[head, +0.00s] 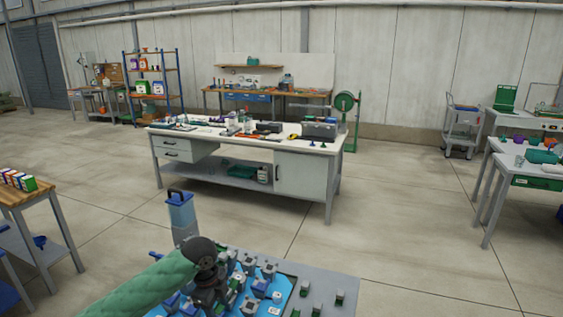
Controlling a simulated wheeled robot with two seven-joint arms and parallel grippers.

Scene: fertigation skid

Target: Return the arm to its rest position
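One of my arms, in a green quilted sleeve, comes in from the lower left. Its dark wrist and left gripper (210,297) hang over a blue panel (288,300) set in a grey bench top (345,284). The gripper is small and dark against the parts behind it, so I cannot tell whether its fingers are open or shut, or whether they touch anything. My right gripper is not in view.
Several grey and blue fittings (250,265) crowd the panel around the gripper. A blue container with a dark handle (181,212) stands just behind my wrist. A white workbench (307,172) is farther back. A wooden table (18,197) is at left. Open floor (400,225) lies right.

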